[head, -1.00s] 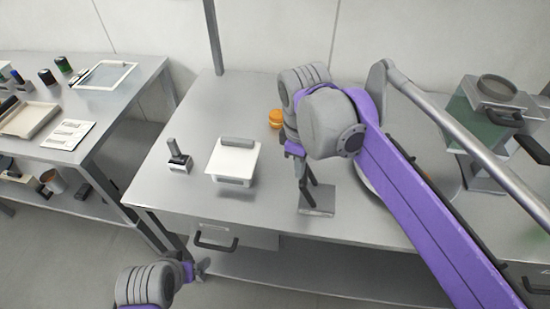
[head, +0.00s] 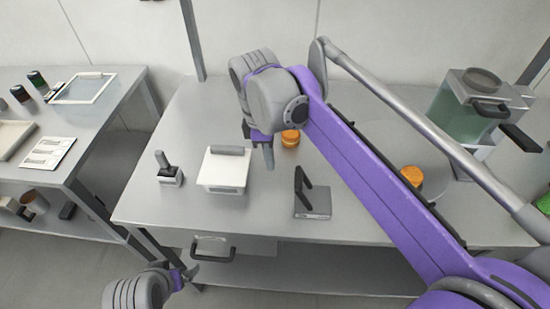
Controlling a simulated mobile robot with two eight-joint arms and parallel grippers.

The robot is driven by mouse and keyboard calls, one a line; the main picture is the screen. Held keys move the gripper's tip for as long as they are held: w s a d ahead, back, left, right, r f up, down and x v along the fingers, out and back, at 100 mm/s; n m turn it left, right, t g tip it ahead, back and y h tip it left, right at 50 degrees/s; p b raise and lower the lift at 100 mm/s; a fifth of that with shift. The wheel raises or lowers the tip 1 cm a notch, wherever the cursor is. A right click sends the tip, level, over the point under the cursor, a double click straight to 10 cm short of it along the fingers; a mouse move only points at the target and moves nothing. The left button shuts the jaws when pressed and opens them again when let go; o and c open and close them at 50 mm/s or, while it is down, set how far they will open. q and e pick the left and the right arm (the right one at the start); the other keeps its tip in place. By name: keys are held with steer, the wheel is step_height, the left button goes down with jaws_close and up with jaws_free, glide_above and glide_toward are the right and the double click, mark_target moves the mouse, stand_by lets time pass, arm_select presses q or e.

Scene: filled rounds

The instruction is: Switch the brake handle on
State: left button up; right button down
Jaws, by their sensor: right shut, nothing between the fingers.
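The brake handle (head: 303,183), a black lever on a flat grey base (head: 314,205), stands on the metal table right of centre. The lever is raised and tilted. My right gripper (head: 268,163) is shut and empty, pointing down to the left of the lever and apart from it. My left gripper (head: 194,274) is low in front of the table edge, empty, with its fingers apart.
A white box with a grey bar (head: 223,173) lies left of my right gripper. Orange round items (head: 290,138) (head: 412,175) stand behind the lever and to its right. A drawer handle (head: 213,250) juts out in front.

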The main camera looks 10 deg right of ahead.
steer(key=s+d+f, duration=0.1)
steer(key=d+f, duration=0.3)
steer(key=f, duration=0.1)
steer(key=shift+f, duration=0.4)
steer(key=shift+s+d, duration=0.15)
